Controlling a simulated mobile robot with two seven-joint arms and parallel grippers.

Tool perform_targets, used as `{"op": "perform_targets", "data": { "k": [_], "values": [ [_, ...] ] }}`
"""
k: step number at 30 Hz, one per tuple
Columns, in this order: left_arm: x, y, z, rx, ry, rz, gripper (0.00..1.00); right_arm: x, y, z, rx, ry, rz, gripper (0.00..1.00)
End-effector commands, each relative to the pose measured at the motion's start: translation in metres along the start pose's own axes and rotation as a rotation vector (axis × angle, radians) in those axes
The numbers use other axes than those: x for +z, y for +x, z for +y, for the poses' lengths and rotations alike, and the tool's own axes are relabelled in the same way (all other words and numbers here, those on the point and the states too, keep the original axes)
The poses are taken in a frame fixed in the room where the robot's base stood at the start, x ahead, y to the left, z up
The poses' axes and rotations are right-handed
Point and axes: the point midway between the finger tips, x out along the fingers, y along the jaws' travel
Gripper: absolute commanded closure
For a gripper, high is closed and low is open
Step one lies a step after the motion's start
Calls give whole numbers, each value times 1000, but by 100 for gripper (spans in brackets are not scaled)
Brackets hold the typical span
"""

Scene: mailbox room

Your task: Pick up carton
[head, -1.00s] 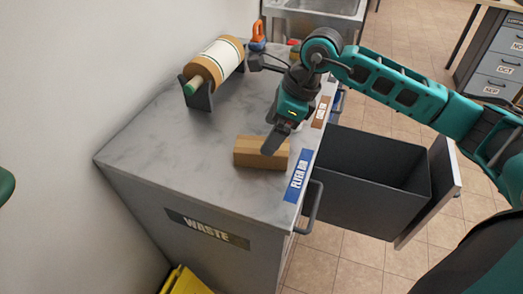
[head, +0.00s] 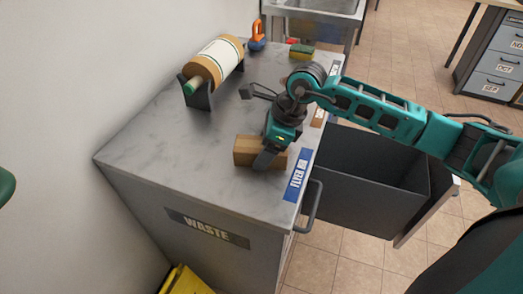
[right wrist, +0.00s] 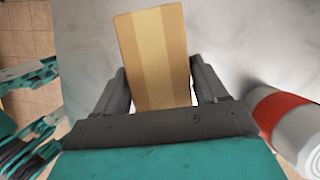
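The carton (head: 245,150), a small brown box with a lighter tape stripe, lies on the grey marbled top of the waste cabinet near its front. It also shows in the right wrist view (right wrist: 153,55). My right gripper (head: 264,162) is down at the carton, with one finger in front of its near face. In the right wrist view the gripper (right wrist: 160,88) is open, its fingers on either side of the carton with small gaps. The carton's right part is partly hidden by the gripper in the head view. My left gripper is not in view.
A paper roll on a holder (head: 214,66), an orange-and-blue object (head: 257,37) and a sponge (head: 302,51) stand farther back on the cabinet top (head: 160,140). An open dark drawer (head: 365,190) juts out at right. A wall borders the left.

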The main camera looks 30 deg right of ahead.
Motion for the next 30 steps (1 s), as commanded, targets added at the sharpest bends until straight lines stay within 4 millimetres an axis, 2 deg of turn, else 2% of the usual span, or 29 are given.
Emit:
{"op": "perform_targets", "data": {
  "k": [1, 11, 19, 23, 26, 30],
  "values": [
    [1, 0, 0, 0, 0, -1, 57, 0, 0, 0, 0, 0, 0, 33],
    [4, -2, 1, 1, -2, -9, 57, 0, -1, 0, -1, 0, -1, 64],
    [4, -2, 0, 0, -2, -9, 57, 1, -2, 0, -1, 0, -1, 64],
    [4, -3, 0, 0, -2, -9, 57, 4, -9, -1, -2, -1, -2, 64],
    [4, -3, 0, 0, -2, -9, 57, 9, -20, -1, -3, -1, -2, 64],
    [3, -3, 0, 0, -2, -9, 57, 20, -45, -1, -5, -3, -4, 64]
  ]
}}
